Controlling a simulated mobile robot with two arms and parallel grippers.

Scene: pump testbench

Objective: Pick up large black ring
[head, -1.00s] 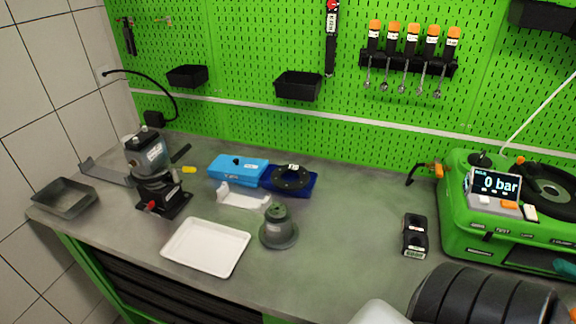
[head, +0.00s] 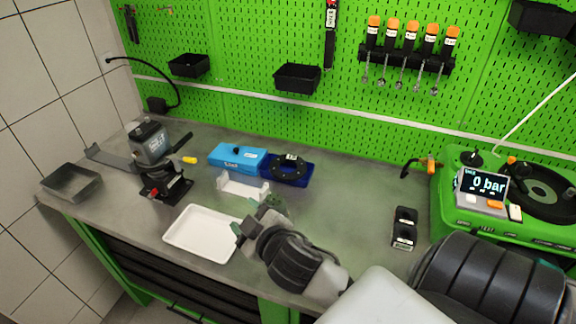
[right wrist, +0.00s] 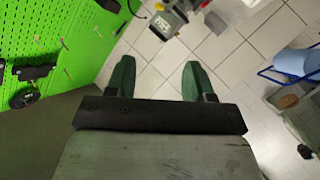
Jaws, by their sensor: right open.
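The large black ring (head: 289,170) lies flat on a dark blue tray (head: 308,171) near the back of the bench, next to a light blue block. My right gripper (head: 253,217) has come in from the lower right, over the middle of the bench. It is in front of the ring and apart from it. In the right wrist view, its two green fingers (right wrist: 158,80) are spread, with nothing between them. My left gripper is not in view.
A white tray (head: 195,234) is left of my right gripper, and a white bracket (head: 243,187) is just behind it. A pump assembly (head: 158,160) stands at the left. A black block (head: 404,228) and the green test unit (head: 450,205) are at the right.

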